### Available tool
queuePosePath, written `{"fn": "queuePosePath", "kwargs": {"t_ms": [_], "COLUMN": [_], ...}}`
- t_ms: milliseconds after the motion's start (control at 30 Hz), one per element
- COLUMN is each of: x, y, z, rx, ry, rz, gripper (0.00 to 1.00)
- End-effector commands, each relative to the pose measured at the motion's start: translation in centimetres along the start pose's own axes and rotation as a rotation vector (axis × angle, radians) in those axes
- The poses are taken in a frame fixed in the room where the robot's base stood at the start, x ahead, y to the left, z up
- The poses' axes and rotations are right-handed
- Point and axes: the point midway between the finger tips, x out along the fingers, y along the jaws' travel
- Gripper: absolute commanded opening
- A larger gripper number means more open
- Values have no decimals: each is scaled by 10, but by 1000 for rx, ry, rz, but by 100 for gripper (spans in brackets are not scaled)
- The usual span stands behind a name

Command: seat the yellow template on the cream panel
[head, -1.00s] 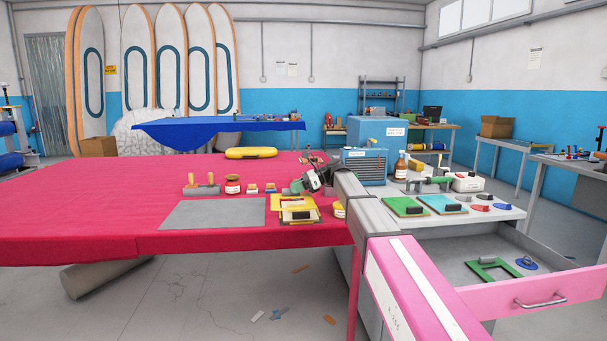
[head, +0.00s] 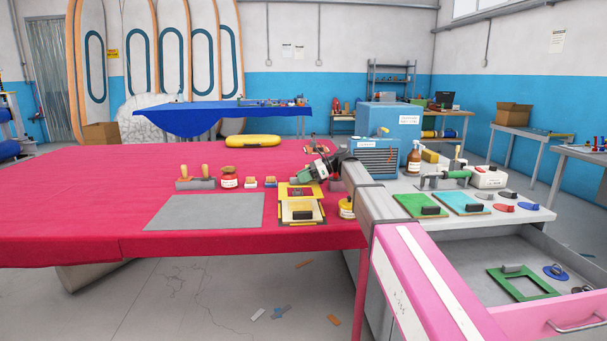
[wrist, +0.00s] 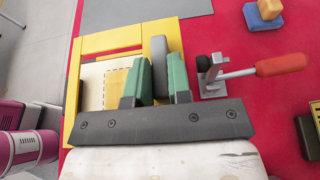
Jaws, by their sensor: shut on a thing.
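My gripper (wrist: 159,85) has green fingers closed on the dark grey handle (wrist: 159,63) of the yellow template. The yellow template (wrist: 130,38) lies below the fingers in the wrist view, and its yellow edge also shows in the head view (head: 285,189). The cream panel (wrist: 92,88) shows left of the fingers, with a dashed outline around a yellowish patch. In the head view the panel (head: 291,209) is near the front edge of the red table, in front of my gripper (head: 304,181). The fingers hide part of the template. I cannot tell whether template and panel touch.
A red-handled clamp (wrist: 265,67) stands close to the right of the fingers in the wrist view. A grey mat (head: 205,212) lies left of the panel. An open drawer (head: 530,250) is at the right.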

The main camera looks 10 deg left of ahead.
Motion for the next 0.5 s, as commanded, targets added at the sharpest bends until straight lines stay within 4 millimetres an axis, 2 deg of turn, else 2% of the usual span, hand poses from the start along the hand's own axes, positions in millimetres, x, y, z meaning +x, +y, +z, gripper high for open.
{"fn": "queuePosePath", "kwargs": {"t_ms": [500], "x": [16], "y": [0], "z": [-39], "rx": [0], "ry": [0], "rz": [-1], "gripper": [0]}}
